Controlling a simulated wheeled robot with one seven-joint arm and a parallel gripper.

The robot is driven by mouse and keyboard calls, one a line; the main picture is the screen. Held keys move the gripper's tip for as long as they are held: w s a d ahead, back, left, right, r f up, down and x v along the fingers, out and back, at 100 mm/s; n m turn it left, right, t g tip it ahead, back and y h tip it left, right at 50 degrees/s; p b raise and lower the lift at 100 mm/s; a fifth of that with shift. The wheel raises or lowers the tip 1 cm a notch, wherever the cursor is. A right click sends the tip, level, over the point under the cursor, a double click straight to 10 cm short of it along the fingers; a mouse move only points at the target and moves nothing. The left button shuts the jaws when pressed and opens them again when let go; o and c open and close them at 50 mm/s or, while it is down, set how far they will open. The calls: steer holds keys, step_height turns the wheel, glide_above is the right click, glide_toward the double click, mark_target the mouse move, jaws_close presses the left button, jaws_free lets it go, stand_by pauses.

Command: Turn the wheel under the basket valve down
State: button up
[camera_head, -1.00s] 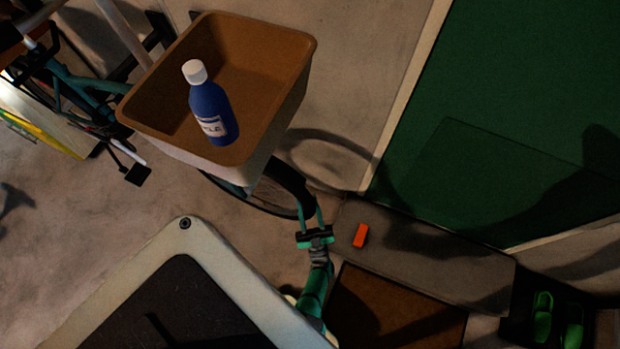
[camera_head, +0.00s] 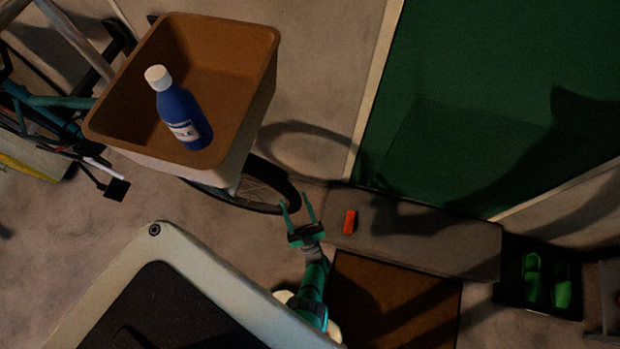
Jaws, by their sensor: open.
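A bicycle wheel with a dark tyre (camera_head: 279,178) shows under the front basket (camera_head: 258,100), which is brown inside and pale outside. The basket hides the wheel's upper part, and I cannot make out a valve. A blue bottle (camera_head: 184,118) with a white cap stands in the basket, leaning in the picture. My gripper (camera_head: 296,200) is open and empty, with its two green fingers pointing up in the picture. It is at the tyre's lower right end. The fingers overlap the tyre's edge in view; I cannot tell whether they touch it.
A grey ledge (camera_head: 430,245) with an orange block (camera_head: 349,222) lies just right of my gripper. A brown mat (camera_head: 400,305) is below it. Green shoes (camera_head: 546,280) sit on a dark tray at the lower right. The bicycle's teal frame (camera_head: 50,102) is at the left.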

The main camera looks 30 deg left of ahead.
steer(key=shift+v, duration=1.25)
steer(key=s+d, duration=0.5)
steer(key=d, duration=0.3)
steer(key=shift+s+d, duration=0.25)
steer(key=shift+s, duration=0.1)
steer(key=shift+s+d, duration=0.15)
steer(key=shift+s+d, duration=0.2)
steer(key=shift+d, duration=0.25)
steer(key=shift+d, duration=0.2)
steer(key=shift+c, duration=0.6)
